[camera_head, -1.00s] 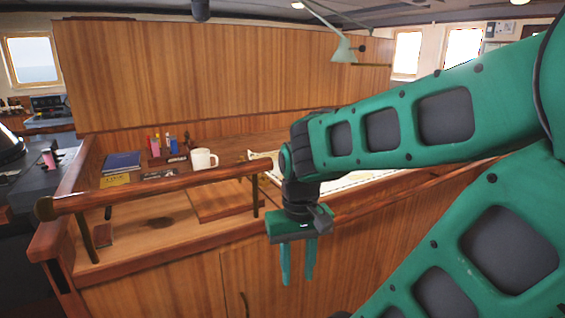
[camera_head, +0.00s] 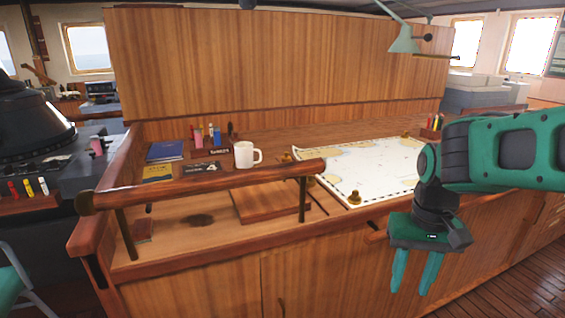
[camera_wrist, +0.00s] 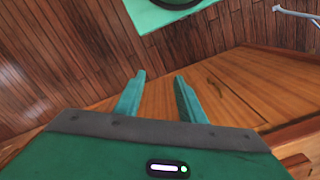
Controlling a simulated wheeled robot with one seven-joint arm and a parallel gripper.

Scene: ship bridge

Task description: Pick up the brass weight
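A brass weight (camera_head: 355,197) sits on the near edge of the white chart (camera_head: 352,168) on the wooden chart table. A second brass weight (camera_head: 405,134) sits on the chart's far edge, and a small brass piece (camera_head: 287,157) shows at its left corner. My gripper (camera_head: 412,290) is open and empty. It points down in front of the cabinet face, right of and lower than the near weight. In the wrist view my open fingers (camera_wrist: 158,98) show with the wooden cabinet and floor behind them; no weight is seen there.
A wooden rail (camera_head: 210,184) runs along the table's left front. Behind it are a white mug (camera_head: 244,155), a blue book (camera_head: 166,151), a yellow book (camera_head: 157,172) and several coloured bottles. A pen holder (camera_head: 432,130) stands at the back right. A lamp (camera_head: 404,40) hangs above.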

